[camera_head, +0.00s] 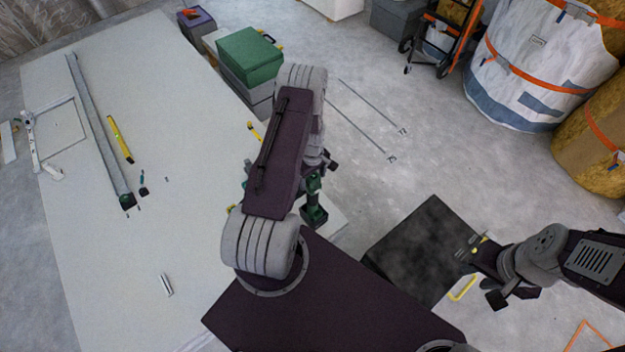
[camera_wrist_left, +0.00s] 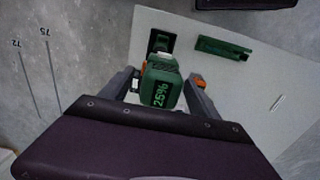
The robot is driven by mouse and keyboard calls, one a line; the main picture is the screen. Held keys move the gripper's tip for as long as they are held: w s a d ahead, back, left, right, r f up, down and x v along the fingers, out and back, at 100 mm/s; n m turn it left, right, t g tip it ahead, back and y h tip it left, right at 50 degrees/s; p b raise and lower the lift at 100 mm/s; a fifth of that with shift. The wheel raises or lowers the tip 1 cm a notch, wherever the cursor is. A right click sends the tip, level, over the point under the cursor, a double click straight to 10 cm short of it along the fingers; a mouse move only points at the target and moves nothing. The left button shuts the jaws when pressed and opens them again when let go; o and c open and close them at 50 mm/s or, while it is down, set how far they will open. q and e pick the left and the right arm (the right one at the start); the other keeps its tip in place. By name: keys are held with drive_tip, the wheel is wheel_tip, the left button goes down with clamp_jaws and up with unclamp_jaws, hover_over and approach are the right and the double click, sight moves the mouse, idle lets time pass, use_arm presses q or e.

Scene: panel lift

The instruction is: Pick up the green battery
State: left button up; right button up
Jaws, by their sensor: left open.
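The green battery (camera_wrist_left: 162,90), marked 25%, shows in the left wrist view between the two fingers of my left gripper (camera_wrist_left: 162,82). The fingers are open, one on each side, with no clear contact visible. In the head view my left arm comes down over the edge of the pale panel, and a green and black piece (camera_head: 314,215) shows beside its wrist. The arm hides part of that area. My right gripper (camera_head: 474,250) is away at the right, over a dark box-like surface; its finger gap is unclear.
The pale panel (camera_head: 75,240) fills the left, with a long rail (camera_head: 90,120) and a yellow tool (camera_head: 119,138) on it. A green case (camera_head: 250,56) stands behind. A green strip (camera_wrist_left: 222,49) lies near the battery. Bare floor lies right of my left arm.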

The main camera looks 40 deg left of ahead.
sight(314, 175)
use_arm(q)
clamp_jaws()
drive_tip(key=shift+r, duration=0.1)
drive_tip(key=r, duration=0.4)
drive_tip(key=shift+d+r, duration=0.2)
drive_tip(key=shift+d, duration=0.05)
drive_tip(key=d+r, duration=0.6)
drive_tip(key=d, duration=0.5)
drive_tip(key=shift+w+d+r, duration=0.15)
drive_tip(key=shift+w+r, duration=0.1)
drive_tip(key=shift+w, duration=0.2)
